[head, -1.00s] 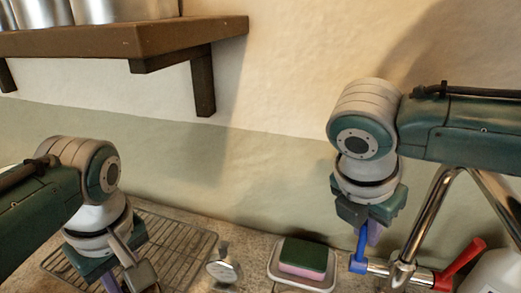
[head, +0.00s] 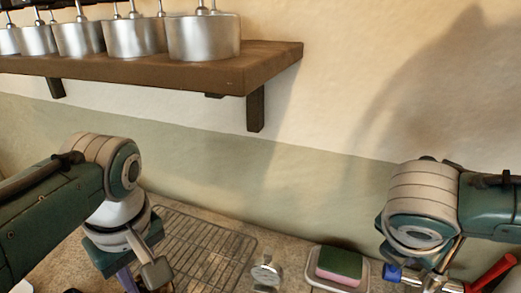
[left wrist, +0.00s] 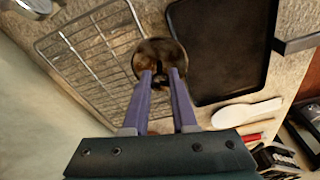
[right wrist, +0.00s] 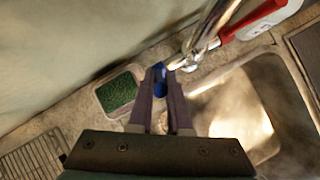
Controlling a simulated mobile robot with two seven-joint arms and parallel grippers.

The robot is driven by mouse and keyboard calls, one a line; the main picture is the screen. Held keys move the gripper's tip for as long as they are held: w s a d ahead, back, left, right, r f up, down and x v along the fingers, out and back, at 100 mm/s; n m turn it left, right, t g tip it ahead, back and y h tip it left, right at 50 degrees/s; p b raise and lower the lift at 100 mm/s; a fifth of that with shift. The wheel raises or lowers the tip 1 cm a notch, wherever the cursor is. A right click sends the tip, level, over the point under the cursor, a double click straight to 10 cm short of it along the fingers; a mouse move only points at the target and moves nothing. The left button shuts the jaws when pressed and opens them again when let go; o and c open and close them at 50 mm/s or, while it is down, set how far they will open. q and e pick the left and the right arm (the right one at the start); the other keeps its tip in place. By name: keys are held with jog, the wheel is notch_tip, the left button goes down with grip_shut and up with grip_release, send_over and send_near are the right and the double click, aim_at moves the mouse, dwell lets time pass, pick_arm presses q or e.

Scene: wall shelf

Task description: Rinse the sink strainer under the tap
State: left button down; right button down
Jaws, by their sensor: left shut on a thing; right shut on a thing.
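My left gripper (left wrist: 161,78) is shut on a dark, round metal piece (left wrist: 153,48), which looks like the sink strainer; in the head view it is below the picture's edge. The left arm hangs over the counter by a wire rack. My right gripper (right wrist: 160,82) is shut on the tap's blue handle (right wrist: 159,70). In the head view the blue handle (head: 392,272) shows only partly, below my right wrist. The chrome tap (right wrist: 203,42) stands at the sink's edge. The sink basin (right wrist: 285,100) is to its right, with bright glare; I cannot tell whether water runs.
A wire rack (head: 205,250) lies on the counter. A green and pink sponge (head: 338,264) sits in a dish beside the tap. A shelf (head: 270,65) with metal pots overhangs. A dark tray (left wrist: 220,45) and white spoon (left wrist: 247,112) lie nearby.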

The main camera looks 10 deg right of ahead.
jog(key=c, duration=0.9)
grip_release()
jog(key=shift+o, duration=0.2)
jog(key=shift+a+r, duration=0.1)
pick_arm(q)
jog(key=shift+r, duration=0.15)
pick_arm(e)
jog(key=shift+s+a+r, duration=0.15)
jog(key=shift+r, duration=0.2)
pick_arm(q)
jog(key=shift+r+p, duration=0.7)
jog(key=shift+p, duration=0.15)
pick_arm(e)
jog(key=v, duration=1.1)
